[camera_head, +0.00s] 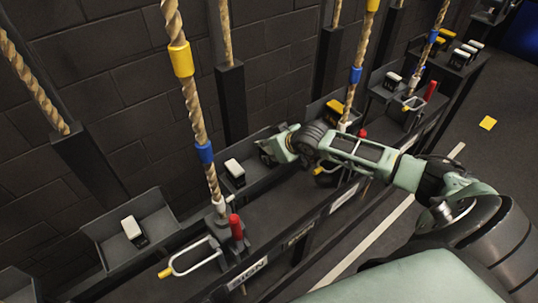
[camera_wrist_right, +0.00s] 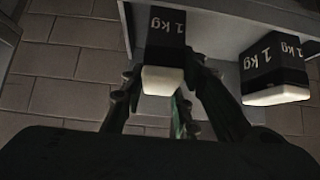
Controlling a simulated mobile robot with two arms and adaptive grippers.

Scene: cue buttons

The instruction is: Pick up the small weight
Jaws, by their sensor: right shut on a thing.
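My right gripper (camera_head: 271,150) reaches in from the right over a shelf tray by the wall. In the wrist view its fingers (camera_wrist_right: 163,85) stand on both sides of a small black weight (camera_wrist_right: 166,40) marked "1 kg", with a white end, and are shut on it. A second black "1 kg" weight (camera_wrist_right: 275,65) with a white end is to the right, apart from the gripper. In the head view a white-topped weight (camera_head: 235,168) sits in the tray left of my gripper. The held weight is mostly hidden there. My left gripper is not in view.
Another white-topped weight (camera_head: 131,228) sits in a tray at the lower left. Ropes hang before the dark brick wall, one with a yellow band (camera_head: 181,59). A red-handled lever (camera_head: 236,227) stands on the rack. More weights (camera_head: 460,57) are at the far right.

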